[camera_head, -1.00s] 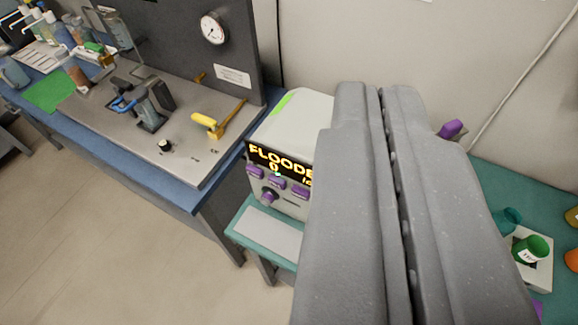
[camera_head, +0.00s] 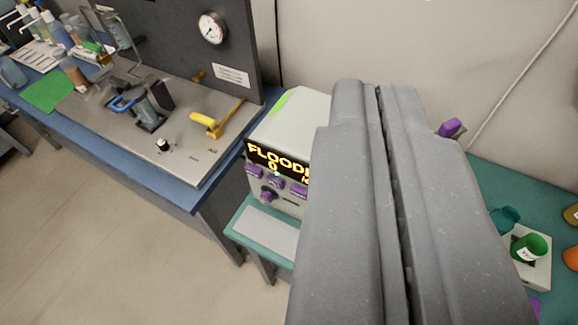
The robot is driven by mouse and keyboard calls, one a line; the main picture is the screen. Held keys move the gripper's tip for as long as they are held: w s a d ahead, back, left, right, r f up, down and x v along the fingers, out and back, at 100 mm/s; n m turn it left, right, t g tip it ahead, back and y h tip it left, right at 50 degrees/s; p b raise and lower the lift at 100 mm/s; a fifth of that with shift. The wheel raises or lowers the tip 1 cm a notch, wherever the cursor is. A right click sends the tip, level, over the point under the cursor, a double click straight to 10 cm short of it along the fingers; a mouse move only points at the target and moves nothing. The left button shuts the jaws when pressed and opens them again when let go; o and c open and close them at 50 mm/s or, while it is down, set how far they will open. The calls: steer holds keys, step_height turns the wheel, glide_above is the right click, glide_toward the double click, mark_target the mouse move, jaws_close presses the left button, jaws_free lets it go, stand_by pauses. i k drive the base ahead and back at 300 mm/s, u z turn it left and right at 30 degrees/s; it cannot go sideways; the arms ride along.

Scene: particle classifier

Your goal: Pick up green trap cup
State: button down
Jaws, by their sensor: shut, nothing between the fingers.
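A green cup (camera_head: 529,248) with a white label stands in a white block (camera_head: 540,270) on the teal table at the right. A second, teal-green cup (camera_head: 504,219) is just behind and left of it; which one is the trap cup I cannot tell. My gripper (camera_head: 364,88) fills the middle of the view, its two grey fingers shut together and empty. It is to the left of the cups and apart from them in the picture. It hides part of the machine and the middle of the teal table.
A white machine (camera_head: 300,107) with a lit display and purple knobs stands behind my gripper, on a teal table (camera_head: 488,184). Orange (camera_head: 571,258) and yellow (camera_head: 571,215) cups are at the right edge. A blue bench (camera_head: 150,165) with a metal rig stands left. Open floor lies lower left.

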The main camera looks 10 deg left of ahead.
mark_target(532, 247)
steer(key=z, duration=0.6)
steer(key=k, duration=0.4)
steer(key=z, duration=0.55)
